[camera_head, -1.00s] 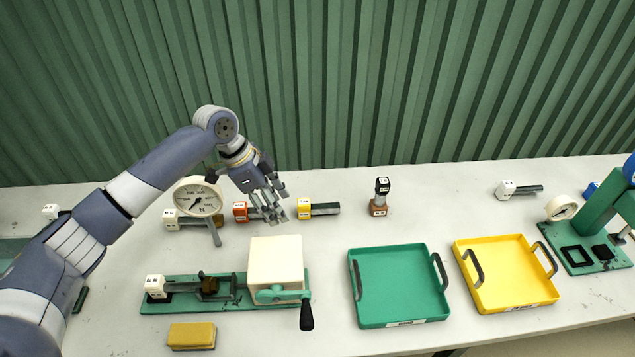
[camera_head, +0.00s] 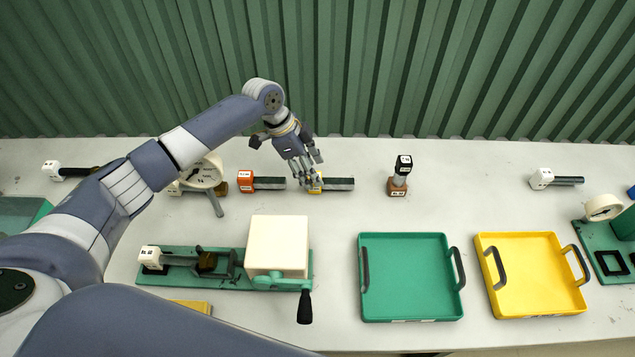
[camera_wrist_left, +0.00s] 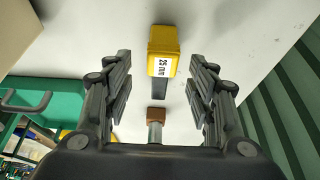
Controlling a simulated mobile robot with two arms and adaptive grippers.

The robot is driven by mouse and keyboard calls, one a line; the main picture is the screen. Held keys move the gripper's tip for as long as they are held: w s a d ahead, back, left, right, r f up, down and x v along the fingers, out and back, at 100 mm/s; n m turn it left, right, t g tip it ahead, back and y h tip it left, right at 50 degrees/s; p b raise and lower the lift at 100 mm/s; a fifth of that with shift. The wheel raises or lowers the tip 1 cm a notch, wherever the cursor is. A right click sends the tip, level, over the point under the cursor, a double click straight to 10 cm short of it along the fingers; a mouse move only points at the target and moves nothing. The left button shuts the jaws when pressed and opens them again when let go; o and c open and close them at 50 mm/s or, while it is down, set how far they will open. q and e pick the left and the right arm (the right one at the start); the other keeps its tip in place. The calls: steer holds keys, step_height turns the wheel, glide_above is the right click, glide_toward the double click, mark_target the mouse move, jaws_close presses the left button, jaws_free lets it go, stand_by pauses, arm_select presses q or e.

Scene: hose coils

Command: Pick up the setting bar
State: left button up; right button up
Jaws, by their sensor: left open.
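Several setting bars with coloured heads lie on the grey table. The one with a yellow head (camera_wrist_left: 163,62) marked 25 mm has a dark shaft (camera_head: 339,184) pointing right in the head view. My left gripper (camera_head: 314,172) is open above this yellow head and partly hides it. In the left wrist view the yellow head and shaft show between the spread fingers (camera_wrist_left: 162,80), with nothing held. An orange-headed bar (camera_head: 248,181) lies just left of it. White-headed bars lie at the far left (camera_head: 52,170) and right (camera_head: 541,179). My right gripper is not in view.
A black-topped piece on a brown block (camera_head: 398,187) stands to the right. A dial gauge (camera_head: 202,171) stands left. In front are a cranked green fixture (camera_head: 225,283), a green tray (camera_head: 405,312) and a yellow tray (camera_head: 530,305). A corrugated green wall rises behind.

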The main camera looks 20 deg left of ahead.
mark_target(331, 183)
arm_select(q)
steer(key=p+x, duration=0.1)
steer(key=x, duration=0.2)
steer(key=shift+w+d+f, duration=0.1)
steer(key=shift+w, duration=0.05)
steer(key=shift+d+f, duration=0.15)
steer(key=shift+f, duration=0.3)
jaws_close()
steer(key=shift+w, duration=0.1)
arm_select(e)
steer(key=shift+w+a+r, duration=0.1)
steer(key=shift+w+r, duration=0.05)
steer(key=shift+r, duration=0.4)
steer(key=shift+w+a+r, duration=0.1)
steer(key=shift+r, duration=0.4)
arm_select(q)
steer(key=shift+r, duration=0.15)
